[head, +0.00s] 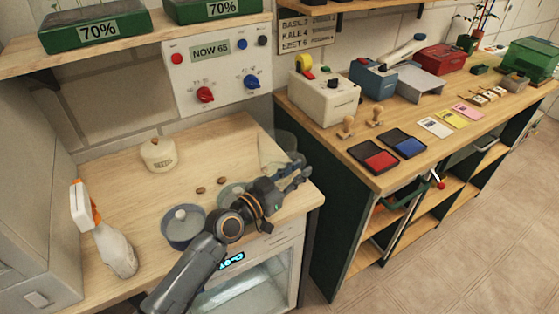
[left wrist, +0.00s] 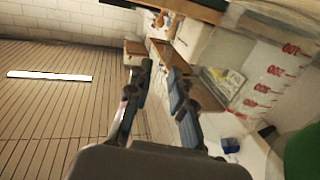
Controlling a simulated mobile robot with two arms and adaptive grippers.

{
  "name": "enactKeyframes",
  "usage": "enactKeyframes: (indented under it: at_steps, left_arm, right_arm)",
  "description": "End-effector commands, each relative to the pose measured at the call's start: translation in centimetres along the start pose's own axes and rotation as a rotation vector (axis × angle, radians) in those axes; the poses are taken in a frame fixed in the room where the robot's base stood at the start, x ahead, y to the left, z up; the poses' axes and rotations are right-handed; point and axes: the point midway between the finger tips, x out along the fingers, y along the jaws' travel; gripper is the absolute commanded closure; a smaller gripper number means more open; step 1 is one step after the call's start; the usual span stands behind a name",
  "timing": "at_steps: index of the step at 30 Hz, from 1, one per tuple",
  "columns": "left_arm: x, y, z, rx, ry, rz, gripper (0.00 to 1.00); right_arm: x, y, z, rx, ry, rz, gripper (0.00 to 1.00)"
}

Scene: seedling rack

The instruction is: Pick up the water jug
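A clear, see-through vessel (head: 273,149), which looks like the water jug, stands at the back right of the wooden counter in the head view. It is faint, and my arm partly covers its lower right side. My left gripper (head: 300,176) is in front of it and to its right, over the counter's right end. I cannot tell whether they touch. In the left wrist view the fingers of my left gripper (left wrist: 159,76) stand apart with nothing held between them. My right gripper is not in view.
On the wooden counter (head: 125,205) are a spray bottle (head: 115,245), a blue lidded pot (head: 183,226), a cream seed pot (head: 158,155) and small brown pieces. A control panel (head: 216,63) hangs behind. A second bench (head: 400,170) with stamp pads stands right, beyond a gap.

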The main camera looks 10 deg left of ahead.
Motion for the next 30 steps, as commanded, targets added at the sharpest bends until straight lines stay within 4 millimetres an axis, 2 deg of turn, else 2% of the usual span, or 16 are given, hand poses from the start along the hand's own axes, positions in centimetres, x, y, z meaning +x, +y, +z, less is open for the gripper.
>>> enactKeyframes:
  at_steps: [5,8,9,24,30]
  left_arm:
    - [0.01,0.00,0.03,0.000,0.000,0.000,0.79]
    - [0.00,-0.01,0.03,0.000,0.000,0.000,0.97]
    - [-0.01,-0.01,0.03,0.000,0.000,0.000,1.00]
    - [-0.01,-0.05,-0.19,0.001,0.002,-0.001,1.00]
    - [0.01,-0.06,-0.91,0.001,0.004,-0.001,1.00]
  right_arm:
    - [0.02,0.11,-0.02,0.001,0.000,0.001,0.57]
    - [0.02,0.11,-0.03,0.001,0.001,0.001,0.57]
    - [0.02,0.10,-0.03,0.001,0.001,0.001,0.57]
    - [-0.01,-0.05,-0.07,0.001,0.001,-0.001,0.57]
    - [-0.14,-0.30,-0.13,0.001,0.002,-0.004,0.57]
